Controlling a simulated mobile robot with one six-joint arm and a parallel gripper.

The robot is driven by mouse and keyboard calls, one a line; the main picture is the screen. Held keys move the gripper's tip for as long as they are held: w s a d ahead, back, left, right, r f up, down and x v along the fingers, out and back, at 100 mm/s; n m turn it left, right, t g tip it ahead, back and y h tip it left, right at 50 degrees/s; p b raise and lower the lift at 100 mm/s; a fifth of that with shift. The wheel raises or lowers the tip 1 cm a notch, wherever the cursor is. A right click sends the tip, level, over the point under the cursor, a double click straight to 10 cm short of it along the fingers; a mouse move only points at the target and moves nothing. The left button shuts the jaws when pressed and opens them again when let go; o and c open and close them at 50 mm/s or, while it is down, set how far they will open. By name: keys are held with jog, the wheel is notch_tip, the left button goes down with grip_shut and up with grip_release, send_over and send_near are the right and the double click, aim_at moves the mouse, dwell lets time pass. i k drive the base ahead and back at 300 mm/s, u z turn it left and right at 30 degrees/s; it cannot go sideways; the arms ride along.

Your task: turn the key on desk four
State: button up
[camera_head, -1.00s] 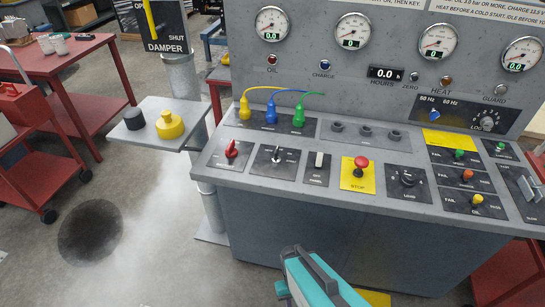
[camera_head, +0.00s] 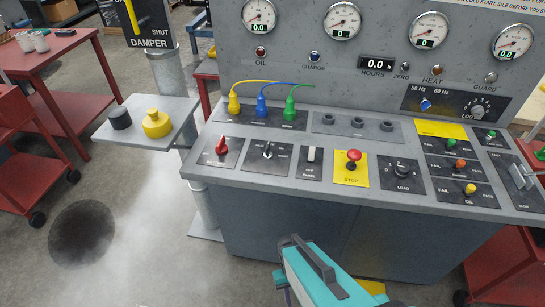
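A grey control desk (camera_head: 300,177) fills the middle and right. On its sloping top, a small metal switch (camera_head: 267,152) that looks like the key stands upright on a dark plate with small labels, too small to read. A red rotary switch (camera_head: 222,146) is to its left and a white rocker switch (camera_head: 311,155) to its right. No desk number can be read. A teal and dark grey part of my arm rises from the bottom edge, in front of the desk. My gripper's fingers do not show.
A red stop button (camera_head: 353,158) and a load knob (camera_head: 402,170) stand right of the switches. Yellow, blue and green plugs (camera_head: 262,105) rise behind them. A side shelf (camera_head: 150,140) holds a yellow weight. A red cart (camera_head: 20,165) is at left; floor between is open.

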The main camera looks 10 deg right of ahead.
aim_at(268, 154)
jog(key=u, duration=1.25)
jog(key=k, duration=0.9)
jog(key=z, duration=0.85)
